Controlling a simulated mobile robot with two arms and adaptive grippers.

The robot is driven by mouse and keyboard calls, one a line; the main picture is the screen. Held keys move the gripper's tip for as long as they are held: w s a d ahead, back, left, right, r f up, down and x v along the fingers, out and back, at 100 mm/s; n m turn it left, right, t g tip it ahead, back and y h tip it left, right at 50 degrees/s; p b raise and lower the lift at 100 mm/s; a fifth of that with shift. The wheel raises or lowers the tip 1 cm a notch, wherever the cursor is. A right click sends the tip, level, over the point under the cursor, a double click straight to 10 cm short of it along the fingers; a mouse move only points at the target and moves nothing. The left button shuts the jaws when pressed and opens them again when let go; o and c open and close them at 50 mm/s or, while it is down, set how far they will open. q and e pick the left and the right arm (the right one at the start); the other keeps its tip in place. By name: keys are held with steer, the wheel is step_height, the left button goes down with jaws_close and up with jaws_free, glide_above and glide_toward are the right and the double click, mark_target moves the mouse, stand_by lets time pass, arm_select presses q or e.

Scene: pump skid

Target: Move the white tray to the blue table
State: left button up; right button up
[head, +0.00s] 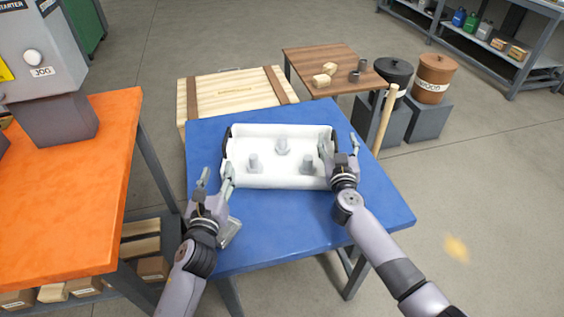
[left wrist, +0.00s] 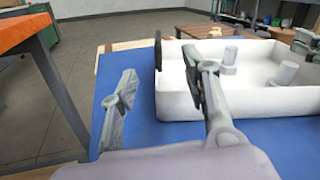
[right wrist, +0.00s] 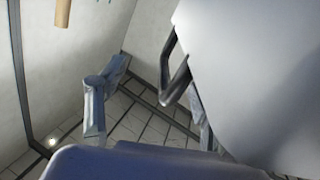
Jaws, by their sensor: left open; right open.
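The white tray (head: 270,180) rests on the blue table (head: 270,255). My left gripper (head: 215,176) is open and empty at the tray's front left corner. In the left wrist view, one finger overlaps the tray's (left wrist: 178,97) left end and the other is over the blue top. My right gripper (head: 340,150) is open at the tray's right end, one finger over the tray's inner side and one outside. Contact there cannot be told.
An orange table (head: 70,200) with a grey machine (head: 40,50) stands at left. Behind the blue table are a wooden crate (head: 232,92) and a small brown table (head: 310,58) with blocks. Dark and brown bins (head: 434,78) stand at back right. The floor at right is clear.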

steer(key=s, duration=1.1)
steer(key=shift+s+a, duration=0.35)
steer(key=shift+s, duration=0.05)
